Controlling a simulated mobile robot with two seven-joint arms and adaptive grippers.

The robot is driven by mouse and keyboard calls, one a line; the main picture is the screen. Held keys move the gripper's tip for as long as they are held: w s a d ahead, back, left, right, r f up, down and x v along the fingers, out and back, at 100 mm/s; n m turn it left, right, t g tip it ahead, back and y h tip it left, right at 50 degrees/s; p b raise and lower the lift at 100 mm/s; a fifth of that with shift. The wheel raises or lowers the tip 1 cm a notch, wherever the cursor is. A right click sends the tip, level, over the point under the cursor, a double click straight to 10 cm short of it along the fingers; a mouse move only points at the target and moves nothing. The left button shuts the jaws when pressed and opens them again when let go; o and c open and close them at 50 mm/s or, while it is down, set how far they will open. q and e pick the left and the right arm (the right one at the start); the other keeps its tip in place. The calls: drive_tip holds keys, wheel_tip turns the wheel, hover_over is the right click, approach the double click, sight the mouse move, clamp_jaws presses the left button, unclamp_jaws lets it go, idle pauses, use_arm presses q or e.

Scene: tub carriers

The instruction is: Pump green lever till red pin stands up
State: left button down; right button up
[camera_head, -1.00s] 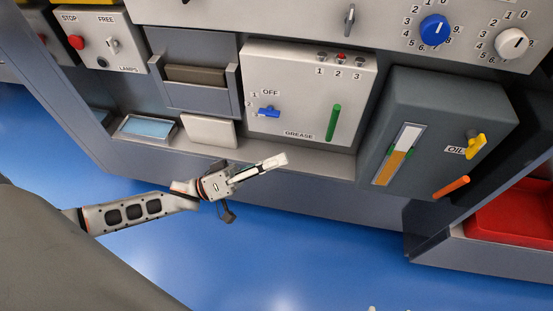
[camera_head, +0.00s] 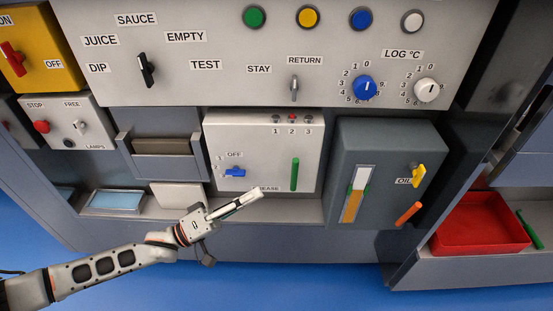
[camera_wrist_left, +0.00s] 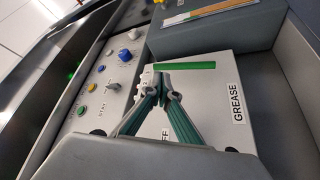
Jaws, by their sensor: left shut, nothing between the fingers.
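The green lever (camera_head: 295,174) points upward on the front of the white GREASE box (camera_head: 222,137). It also shows in the left wrist view (camera_wrist_left: 185,66), just past the fingertips. The small red pin (camera_head: 292,118) is on the box's top edge above the 2, between two grey pins. I cannot tell if it stands up or lies flat. My left gripper (camera_head: 256,192) is shut and empty, in front of the box's lower edge, left of the lever and apart from it in the head view. Its fingers (camera_wrist_left: 164,92) are together in the wrist view. My right gripper is not in view.
A blue switch (camera_head: 235,172) marked OFF is on the box, left of the lever. The dark OIL box (camera_head: 385,135), with a yellow tap (camera_head: 418,175) and orange lever (camera_head: 408,215), stands at the right. A knob panel (camera_head: 200,75) is above. A red tray (camera_head: 480,225) is far right.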

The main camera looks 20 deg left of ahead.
sight(285, 160)
use_arm(q)
drive_tip(key=w+r+n+y+p, duration=0.1)
drive_tip(key=a+r+n+y+p, duration=0.1)
drive_tip(key=n, duration=0.1)
drive_tip(key=w+r+n+p, duration=0.1)
drive_tip(key=shift+w+a+r+n+g+y, duration=0.3)
drive_tip(key=shift+w+r+n+g+y, duration=0.05)
drive_tip(key=shift+n+g+y, duration=0.05)
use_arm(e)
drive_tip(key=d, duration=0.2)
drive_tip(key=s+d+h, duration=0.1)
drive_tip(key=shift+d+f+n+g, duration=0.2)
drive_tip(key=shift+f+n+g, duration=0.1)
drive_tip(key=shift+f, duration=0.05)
use_arm(q)
drive_tip(key=shift+d, duration=0.1)
drive_tip(key=x, duration=0.9)
drive_tip(key=shift+w+r, duration=0.1)
drive_tip(key=shift+w, duration=0.05)
drive_tip(key=shift+w+d+b, duration=0.25)
drive_tip(key=shift+b, duration=0.05)
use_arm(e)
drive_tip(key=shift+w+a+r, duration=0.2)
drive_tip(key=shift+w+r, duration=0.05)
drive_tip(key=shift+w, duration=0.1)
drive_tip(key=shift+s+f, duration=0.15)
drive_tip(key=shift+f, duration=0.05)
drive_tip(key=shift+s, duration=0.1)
